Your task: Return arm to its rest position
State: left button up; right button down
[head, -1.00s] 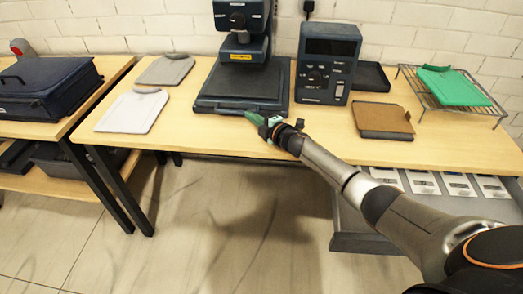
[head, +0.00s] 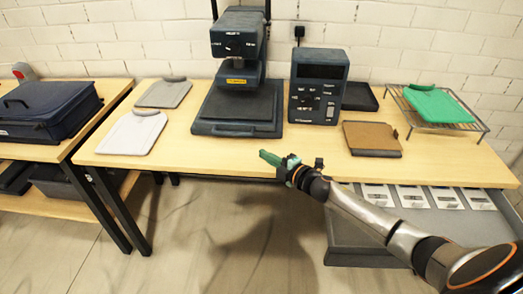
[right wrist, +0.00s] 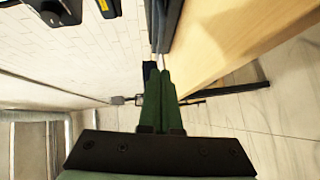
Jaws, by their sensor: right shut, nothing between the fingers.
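My right gripper (head: 270,158) has green fingers and reaches in from the lower right in the head view. It is in front of the dark press (head: 238,100), over the front edge of the wooden table (head: 215,158). In the right wrist view its green fingers (right wrist: 158,95) are together with nothing between them. My left gripper is in neither view.
A control box (head: 318,88), a brown board (head: 372,137) and a green garment piece (head: 438,105) on a wire rack (head: 478,122) stand to the right. Grey (head: 163,93) and white (head: 132,132) pieces lie left. An open drawer (head: 345,235) sticks out below the tabletop.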

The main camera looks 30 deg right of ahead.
jog(key=s+a+f+m+g+p, duration=0.1)
jog(key=s+a+f+m, duration=0.4)
jog(key=s, duration=0.5)
jog(key=s+a+f+m+g, duration=0.3)
jog(key=s+a+f+m, duration=0.2)
jog(key=s, duration=0.6)
jog(key=s+a+f+m+g+h+p, duration=0.1)
jog(key=s+a+f+m, duration=0.4)
jog(key=s, duration=0.5)
jog(key=shift+s+a+m+g+p, duration=0.35)
jog(key=shift+a+m+g, duration=0.45)
jog(key=shift+m, duration=0.1)
jog(key=shift+s+d, duration=0.1)
jog(key=shift+d, duration=0.05)
